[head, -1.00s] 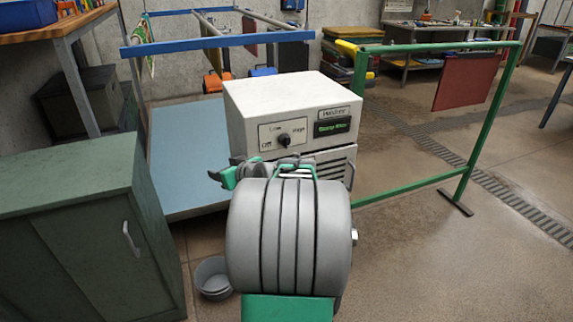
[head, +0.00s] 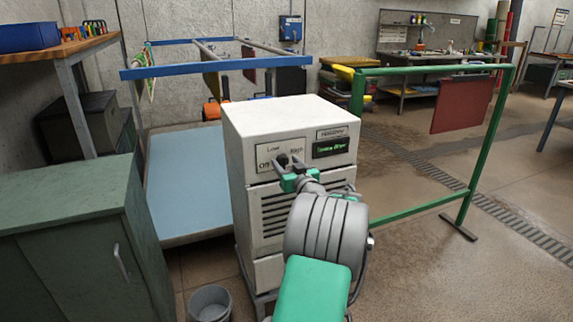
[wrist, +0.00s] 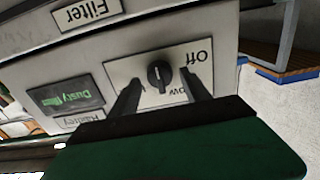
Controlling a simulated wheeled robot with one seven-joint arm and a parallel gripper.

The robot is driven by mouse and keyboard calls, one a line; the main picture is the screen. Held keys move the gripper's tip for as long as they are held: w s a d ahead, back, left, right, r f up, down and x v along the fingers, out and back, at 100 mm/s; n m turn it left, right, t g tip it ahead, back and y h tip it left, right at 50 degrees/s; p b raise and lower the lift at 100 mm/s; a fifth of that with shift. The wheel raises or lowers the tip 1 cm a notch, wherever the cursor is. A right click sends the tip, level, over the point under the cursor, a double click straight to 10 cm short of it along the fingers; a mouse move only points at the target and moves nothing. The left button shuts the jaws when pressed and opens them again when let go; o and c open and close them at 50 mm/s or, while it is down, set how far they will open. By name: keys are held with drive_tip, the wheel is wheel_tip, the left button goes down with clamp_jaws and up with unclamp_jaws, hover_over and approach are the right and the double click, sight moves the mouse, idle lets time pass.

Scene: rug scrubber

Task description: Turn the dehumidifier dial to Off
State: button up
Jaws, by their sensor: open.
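The dehumidifier (head: 285,122) is a white box unit in the middle of the head view. Its black dial (wrist: 159,75) sits on a light plate (wrist: 125,70), which appears upside down in the wrist view. The Off label is at the plate's upper right there; the label below it is partly hidden by a finger. The dial's grip runs nearly upright in that view; which end points is unclear. My gripper (wrist: 160,84) is open, with one dark finger on each side of the dial; contact cannot be told. In the head view my gripper (head: 292,176) partly covers the dial.
A lit green display (wrist: 68,95) is beside the dial plate. A green cabinet (head: 70,220) stands at left, with a grey bucket (head: 210,303) near it. A green rail frame (head: 487,140) stands at right.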

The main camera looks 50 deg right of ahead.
clamp_jaws()
idle(0.5)
